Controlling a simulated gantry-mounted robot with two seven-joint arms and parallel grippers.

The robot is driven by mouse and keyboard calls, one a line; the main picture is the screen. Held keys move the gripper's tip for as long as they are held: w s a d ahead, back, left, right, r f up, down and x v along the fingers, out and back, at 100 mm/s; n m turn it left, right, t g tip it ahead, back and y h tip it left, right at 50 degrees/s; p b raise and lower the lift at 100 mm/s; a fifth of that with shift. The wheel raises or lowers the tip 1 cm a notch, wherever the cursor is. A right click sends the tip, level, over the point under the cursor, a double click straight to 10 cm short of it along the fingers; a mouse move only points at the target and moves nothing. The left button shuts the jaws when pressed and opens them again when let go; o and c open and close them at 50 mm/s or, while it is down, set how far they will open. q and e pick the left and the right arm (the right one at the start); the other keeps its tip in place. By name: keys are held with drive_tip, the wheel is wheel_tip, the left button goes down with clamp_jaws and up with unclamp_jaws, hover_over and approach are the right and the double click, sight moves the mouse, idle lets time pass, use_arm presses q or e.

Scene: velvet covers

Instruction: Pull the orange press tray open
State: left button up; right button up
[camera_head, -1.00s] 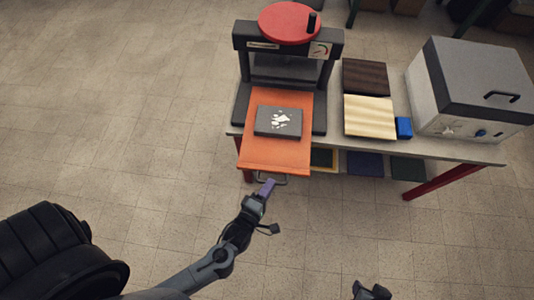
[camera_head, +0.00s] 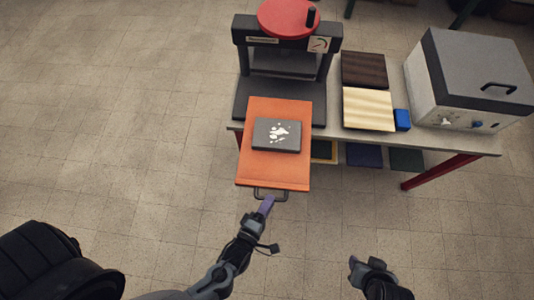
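The orange press tray (camera_head: 262,173) sticks out of the dark press (camera_head: 270,60) toward me, past the table's front edge. A dark grey block (camera_head: 264,137) with a white print on top lies on it. The tray's dark metal handle (camera_head: 278,195) is at its front edge. My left gripper (camera_head: 267,204), with purple finger pads, is at the left part of the handle. Its fingers look closed around the handle bar, though the grip is small in view. My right gripper (camera_head: 368,267) is at the bottom right, apart from everything, and its fingers look spread and empty.
The table (camera_head: 440,146) also carries a dark brown board (camera_head: 365,70), a cream board (camera_head: 368,110), a small blue block (camera_head: 402,120) and a grey-white box (camera_head: 465,80). Coloured panels (camera_head: 364,156) show below the tabletop. The floor in front is clear.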

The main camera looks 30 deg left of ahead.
use_arm(q)
drive_tip(key=shift+o, duration=0.7)
drive_tip(key=shift+s, duration=0.15)
drive_tip(key=s+r, duration=0.2)
drive_tip(key=s, duration=0.8)
drive_tip(key=shift+s+p, duration=0.15)
drive_tip(key=shift+p, duration=0.2)
drive_tip(key=shift+a, duration=0.1)
